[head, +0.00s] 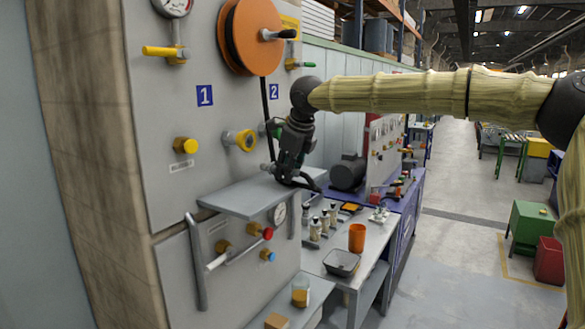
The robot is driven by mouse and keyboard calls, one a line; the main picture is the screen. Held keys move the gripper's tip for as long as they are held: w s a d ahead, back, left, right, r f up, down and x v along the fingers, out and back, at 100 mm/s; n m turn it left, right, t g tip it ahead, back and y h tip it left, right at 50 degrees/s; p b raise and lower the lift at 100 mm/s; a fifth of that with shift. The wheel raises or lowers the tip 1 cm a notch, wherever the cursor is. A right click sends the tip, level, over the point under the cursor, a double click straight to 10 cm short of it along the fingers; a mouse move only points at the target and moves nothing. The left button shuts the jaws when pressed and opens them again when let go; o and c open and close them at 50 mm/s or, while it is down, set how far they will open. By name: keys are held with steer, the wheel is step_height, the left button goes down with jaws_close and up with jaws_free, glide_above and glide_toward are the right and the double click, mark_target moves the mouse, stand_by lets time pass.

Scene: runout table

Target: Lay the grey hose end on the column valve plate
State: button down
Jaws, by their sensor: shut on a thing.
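My gripper (291,172) hangs at the end of my arm, just above the right part of a grey shelf plate (238,198) on the column panel. It is shut on the grey hose end (267,167), a small grey piece showing at its left side. The black hose (266,105) drops from the orange reel (250,37) towards the gripper. The fingers hide most of the hose end. I cannot tell whether it touches the plate, or whether this shelf is the valve plate.
Yellow knobs (186,145) and a yellow ring fitting (240,139) stick out of the panel above the plate. A workbench with an orange cup (357,238) and black tray (341,262) stands to the right.

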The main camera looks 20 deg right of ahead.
steer(key=shift+w+a+f+p, duration=0.1)
steer(key=shift+w+a+p, duration=0.3)
steer(key=shift+w+a, duration=0.25)
steer(key=shift+w+d, duration=0.1)
steer(key=shift+w, duration=0.05)
steer(key=shift+f, duration=0.5)
stand_by(0.4)
steer(key=c, duration=1.1)
jaws_free()
steer(key=v, duration=1.2)
